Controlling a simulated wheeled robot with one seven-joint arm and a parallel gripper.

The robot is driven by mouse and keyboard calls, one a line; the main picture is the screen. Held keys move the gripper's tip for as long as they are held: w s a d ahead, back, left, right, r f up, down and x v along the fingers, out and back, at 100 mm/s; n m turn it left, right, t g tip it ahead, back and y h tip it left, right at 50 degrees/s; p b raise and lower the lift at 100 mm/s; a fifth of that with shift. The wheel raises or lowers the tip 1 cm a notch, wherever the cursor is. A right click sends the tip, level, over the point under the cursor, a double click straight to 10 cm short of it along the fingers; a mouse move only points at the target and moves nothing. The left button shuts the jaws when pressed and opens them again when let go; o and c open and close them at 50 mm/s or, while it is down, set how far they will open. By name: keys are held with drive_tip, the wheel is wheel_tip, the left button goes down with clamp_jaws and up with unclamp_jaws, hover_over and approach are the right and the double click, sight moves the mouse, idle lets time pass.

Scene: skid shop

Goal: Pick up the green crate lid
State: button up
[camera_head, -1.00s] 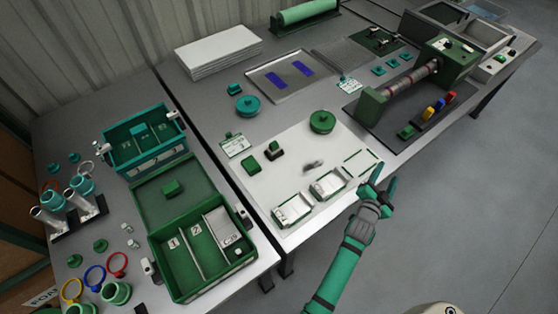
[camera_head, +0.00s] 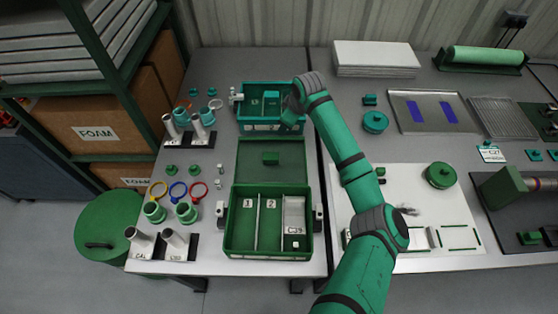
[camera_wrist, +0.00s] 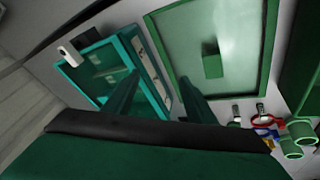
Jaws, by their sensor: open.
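The green crate lid (camera_head: 290,171) is a flat dark green panel with a block handle (camera_head: 271,158) at its middle. It lies directly behind the open green crate (camera_head: 236,245); I cannot tell whether the two are joined. My gripper (camera_head: 291,112) is open and empty, beyond the lid and near the right end of the teal crate (camera_head: 258,128). In the wrist view the lid (camera_wrist: 240,50) and its handle (camera_wrist: 212,62) show beyond the right finger, with the teal crate (camera_wrist: 98,62) at the left. Neither finger touches the handle.
The green crate has dividers and a pale part in its right compartment. White tubes (camera_head: 170,130) and coloured rings (camera_head: 178,189) stand left of the crates. A white board (camera_head: 460,205) lies right of the table gap.

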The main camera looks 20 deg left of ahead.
sight(271, 156)
drive_tip(key=s+a+n+g+h, duration=0.35)
drive_tip(key=s+n, duration=0.25)
drive_tip(key=s, duration=0.2)
drive_tip(key=shift+a+f, duration=0.15)
drive_tip(key=shift+f, duration=4.85)
clamp_jaws()
